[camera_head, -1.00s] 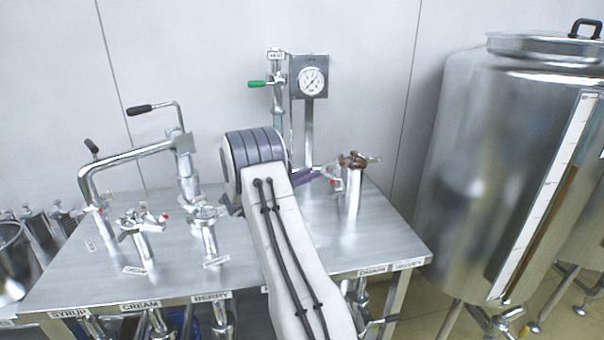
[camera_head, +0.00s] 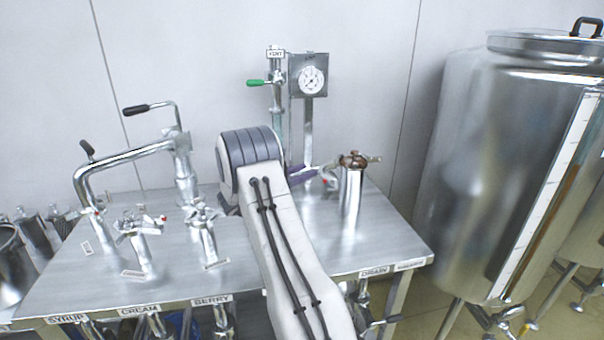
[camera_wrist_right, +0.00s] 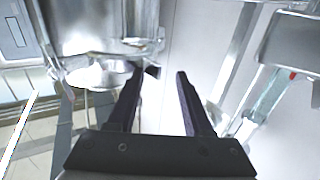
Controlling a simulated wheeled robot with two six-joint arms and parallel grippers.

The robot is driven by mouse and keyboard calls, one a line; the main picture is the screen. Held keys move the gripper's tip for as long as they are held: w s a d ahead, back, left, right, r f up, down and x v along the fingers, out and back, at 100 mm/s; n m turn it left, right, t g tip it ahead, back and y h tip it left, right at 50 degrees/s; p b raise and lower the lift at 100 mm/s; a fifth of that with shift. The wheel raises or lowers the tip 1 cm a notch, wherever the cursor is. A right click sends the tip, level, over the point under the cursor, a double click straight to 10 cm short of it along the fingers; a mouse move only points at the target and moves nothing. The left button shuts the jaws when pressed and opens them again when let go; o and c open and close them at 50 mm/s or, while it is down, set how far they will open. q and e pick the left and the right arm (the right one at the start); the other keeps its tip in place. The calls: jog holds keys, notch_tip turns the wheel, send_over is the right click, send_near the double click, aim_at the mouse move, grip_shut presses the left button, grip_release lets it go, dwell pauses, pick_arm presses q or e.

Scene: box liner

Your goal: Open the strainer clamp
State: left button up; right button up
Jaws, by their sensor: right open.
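My right gripper (camera_head: 308,176) is partly hidden behind my forearm in the head view. A purple finger shows just left of an upright steel pipe body (camera_head: 351,205). A brownish clamp (camera_head: 354,160) with a short handle pointing right sits on top of this body. I cannot tell for sure that this is the strainer clamp. In the wrist view my right gripper (camera_wrist_right: 166,72) has its dark fingers apart with nothing between them. A large shiny steel cylinder (camera_wrist_right: 100,30) stands close beside the left finger. My left gripper is out of view.
A gauge panel (camera_head: 309,75) and a green-handled valve pipe (camera_head: 278,95) stand behind my arm. Clamped fittings (camera_head: 140,240) and a bent pipe (camera_head: 125,160) crowd the table's left half. A large tank (camera_head: 500,180) stands to the right. The table's front right is clear.

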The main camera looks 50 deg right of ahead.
jog(key=shift+s+d+r, duration=0.25)
jog(key=shift+d+r, duration=0.05)
jog(key=shift+d, duration=0.15)
jog(key=w+a+b, duration=0.1)
jog(key=a+b, duration=0.1)
jog(key=a, duration=0.9)
jog(key=shift+w+a+f, duration=0.15)
jog(key=shift+w+f, duration=0.1)
jog(key=shift+w, duration=0.1)
